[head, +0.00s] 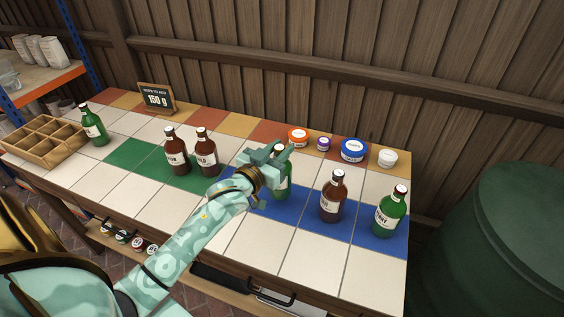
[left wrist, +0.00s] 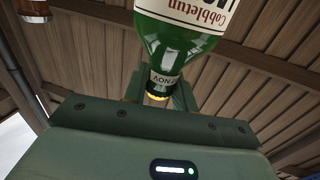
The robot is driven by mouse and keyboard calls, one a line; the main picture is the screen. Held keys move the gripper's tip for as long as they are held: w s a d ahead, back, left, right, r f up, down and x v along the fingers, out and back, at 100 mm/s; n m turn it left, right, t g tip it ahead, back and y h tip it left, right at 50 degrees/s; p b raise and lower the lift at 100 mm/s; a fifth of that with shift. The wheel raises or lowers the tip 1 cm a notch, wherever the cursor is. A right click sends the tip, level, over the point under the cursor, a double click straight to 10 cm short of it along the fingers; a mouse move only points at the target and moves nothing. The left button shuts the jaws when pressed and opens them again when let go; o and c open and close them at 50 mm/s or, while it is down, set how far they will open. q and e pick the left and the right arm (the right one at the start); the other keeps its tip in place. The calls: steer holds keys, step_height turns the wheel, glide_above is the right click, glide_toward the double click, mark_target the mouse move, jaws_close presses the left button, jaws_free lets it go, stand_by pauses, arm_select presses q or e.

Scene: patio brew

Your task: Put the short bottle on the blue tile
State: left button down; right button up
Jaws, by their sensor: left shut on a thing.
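My left gripper (head: 272,160) is shut on the neck of a green bottle (head: 283,184), seen partly behind the gripper. In the left wrist view the green bottle (left wrist: 182,35) has its capped neck between the fingers. The bottle is over or on the blue tiles (head: 265,200); whether its base touches is hidden. A brown bottle (head: 331,200) and another green bottle (head: 389,217) stand on the blue tiles to its right. Two brown bottles, one left (head: 176,155) and one right (head: 206,155), stand by the green tiles (head: 125,154). My right gripper is out of view.
A green bottle (head: 94,128) stands beside a wooden divided crate (head: 45,140) at the left. Orange (head: 298,137), purple (head: 323,144), blue (head: 353,151) and white (head: 387,158) tubs line the back. A sign (head: 157,98) stands at the back left. The front white tiles are clear.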

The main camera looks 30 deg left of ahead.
arm_select(q)
steer(key=f, duration=0.1)
steer(key=f+b, duration=0.2)
steer(key=shift+w+f, duration=0.3)
steer(key=shift+f, duration=0.1)
steer(key=shift+r, duration=0.15)
steer(key=c, duration=1.1)
jaws_free()
steer(key=shift+f, duration=0.2)
